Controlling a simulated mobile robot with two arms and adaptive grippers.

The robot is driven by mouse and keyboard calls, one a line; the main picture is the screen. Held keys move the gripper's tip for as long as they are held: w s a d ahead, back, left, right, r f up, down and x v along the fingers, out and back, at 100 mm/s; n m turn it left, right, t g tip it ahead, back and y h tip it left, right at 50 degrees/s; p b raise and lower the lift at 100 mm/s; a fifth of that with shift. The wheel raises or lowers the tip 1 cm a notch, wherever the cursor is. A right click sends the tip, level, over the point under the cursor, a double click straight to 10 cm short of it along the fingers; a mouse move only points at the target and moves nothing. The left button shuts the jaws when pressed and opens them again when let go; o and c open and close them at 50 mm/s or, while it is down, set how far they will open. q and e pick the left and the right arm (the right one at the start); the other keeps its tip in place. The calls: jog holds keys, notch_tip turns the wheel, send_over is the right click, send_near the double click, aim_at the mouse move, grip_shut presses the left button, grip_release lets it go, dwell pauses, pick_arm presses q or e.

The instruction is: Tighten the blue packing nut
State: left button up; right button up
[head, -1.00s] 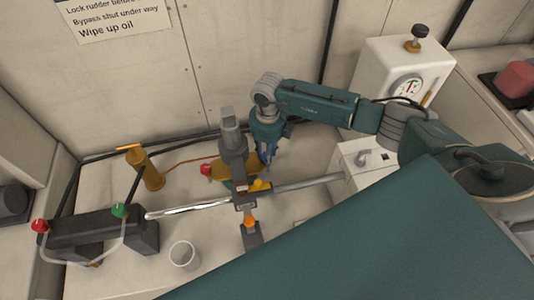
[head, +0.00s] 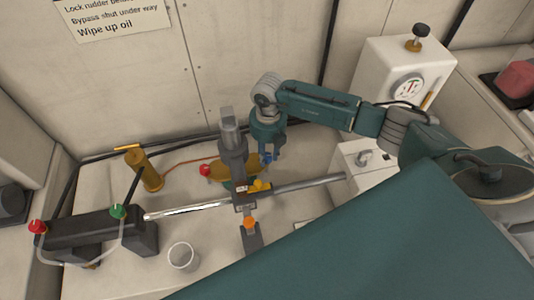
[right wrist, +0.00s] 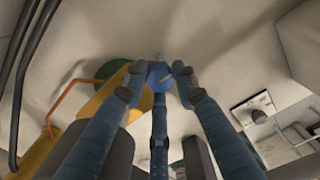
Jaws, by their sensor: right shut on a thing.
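My right gripper (head: 268,160) points down just behind the middle of the silver and grey ram rod. The blue packing nut (right wrist: 160,76) shows between its fingertips in the right wrist view, and the gripper (right wrist: 158,82) is shut on it. In the head view only a small blue patch of the nut (head: 267,158) shows; the fingers hide the rest. My left gripper is not in view.
A brass cylinder (head: 148,172), a black block (head: 90,228) and a clear cup (head: 183,257) are farther left. A white gauge box (head: 385,75) stands at right.

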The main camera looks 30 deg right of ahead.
aim_at(268, 156)
jog(key=shift+r, duration=0.1)
dwell(0.3)
jog(key=o, duration=1.1)
jog(key=shift+o, duration=0.2)
notch_tip(268, 156, up, 12)
jog(key=shift+d, duration=0.1)
